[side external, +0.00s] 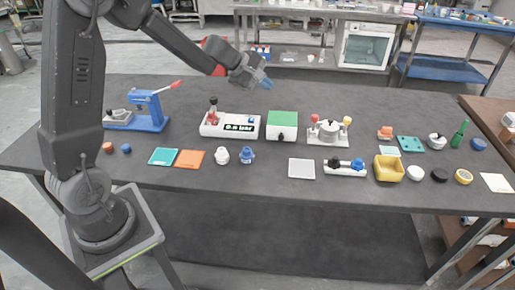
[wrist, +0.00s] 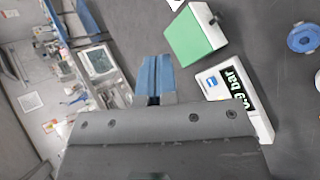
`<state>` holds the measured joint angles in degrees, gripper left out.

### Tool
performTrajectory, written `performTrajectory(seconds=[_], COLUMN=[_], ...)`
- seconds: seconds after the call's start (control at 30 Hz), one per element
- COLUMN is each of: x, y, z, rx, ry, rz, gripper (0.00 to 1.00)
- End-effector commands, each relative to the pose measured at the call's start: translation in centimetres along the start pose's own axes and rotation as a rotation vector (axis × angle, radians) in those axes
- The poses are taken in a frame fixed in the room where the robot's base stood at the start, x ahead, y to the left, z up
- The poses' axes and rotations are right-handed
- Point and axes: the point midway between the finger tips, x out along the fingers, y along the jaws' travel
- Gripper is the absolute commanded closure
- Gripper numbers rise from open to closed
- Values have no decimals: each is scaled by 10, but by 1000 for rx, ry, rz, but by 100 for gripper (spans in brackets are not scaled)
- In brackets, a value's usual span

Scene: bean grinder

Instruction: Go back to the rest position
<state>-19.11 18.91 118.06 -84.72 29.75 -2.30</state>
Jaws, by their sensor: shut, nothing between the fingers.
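My gripper (side external: 264,83) is raised above the back of the dark table (side external: 250,183) in the side view, apart from every object. In the wrist view its blue fingers (wrist: 156,77) are together with nothing between them. The green-topped white box (side external: 283,124) stands on the table below and to the right of the gripper; it also shows in the wrist view (wrist: 194,36).
A blue lever press (side external: 150,112) stands at the left. A white base with coloured knobs (side external: 329,131), a yellow bin (side external: 389,168) and several small parts lie to the right. Orange (side external: 189,159) and teal (side external: 163,156) squares lie at the front. The air around the gripper is free.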

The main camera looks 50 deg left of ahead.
Motion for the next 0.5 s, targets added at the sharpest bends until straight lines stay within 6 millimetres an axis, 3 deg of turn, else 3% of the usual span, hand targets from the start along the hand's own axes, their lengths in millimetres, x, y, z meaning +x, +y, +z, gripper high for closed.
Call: performTrajectory(seconds=[0.03, 0.2, 0.33, 0.5], x=[-20, -76, -119, -170], y=[2, -28, -67, -127], z=[35, 121, 164, 184], rx=[136, 568, 889, 1277], ry=[-37, -123, -149, -118], rz=[-13, -101, -180, -298], gripper=[100, 100, 100, 100])
